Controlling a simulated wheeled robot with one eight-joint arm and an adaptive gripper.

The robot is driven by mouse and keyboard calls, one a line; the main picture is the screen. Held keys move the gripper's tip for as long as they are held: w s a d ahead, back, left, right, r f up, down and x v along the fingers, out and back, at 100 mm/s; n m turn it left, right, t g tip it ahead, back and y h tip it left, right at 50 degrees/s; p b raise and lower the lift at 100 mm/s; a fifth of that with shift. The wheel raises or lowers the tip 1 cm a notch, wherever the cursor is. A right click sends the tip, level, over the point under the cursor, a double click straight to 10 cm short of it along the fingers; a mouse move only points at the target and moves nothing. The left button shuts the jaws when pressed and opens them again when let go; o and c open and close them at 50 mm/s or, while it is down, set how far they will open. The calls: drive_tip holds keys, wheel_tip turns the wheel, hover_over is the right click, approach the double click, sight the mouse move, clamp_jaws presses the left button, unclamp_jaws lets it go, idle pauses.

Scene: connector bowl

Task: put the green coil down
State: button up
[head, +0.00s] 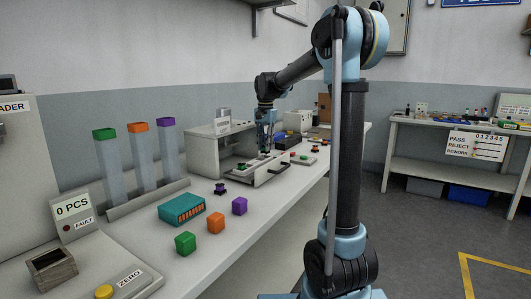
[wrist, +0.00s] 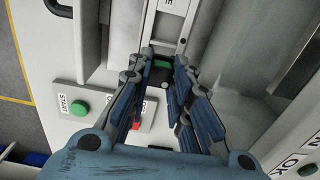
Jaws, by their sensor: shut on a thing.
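My gripper (head: 265,151) is low over the open drawer of a white box-like station (head: 212,148) on the bench. In the wrist view my gripper (wrist: 163,66) points down, its blue-padded fingers closed in on a small green thing, which I take to be the green coil (wrist: 162,64). The coil is between the fingertips, above or in a narrow grey-white channel; I cannot tell if it touches the floor below. In the head view the coil is too small and covered to make out clearly.
A green START button (wrist: 80,108) and a red button (wrist: 137,125) sit beside the fingers.

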drive_tip(key=shift+f, duration=1.35)
drive_tip(key=o, duration=0.9)
drive_tip(key=shift+f, duration=0.1)
drive_tip(key=shift+c, duration=0.2)
wheel_tip(320, 180, up, 12)
drive_tip(key=shift+s, duration=0.1)
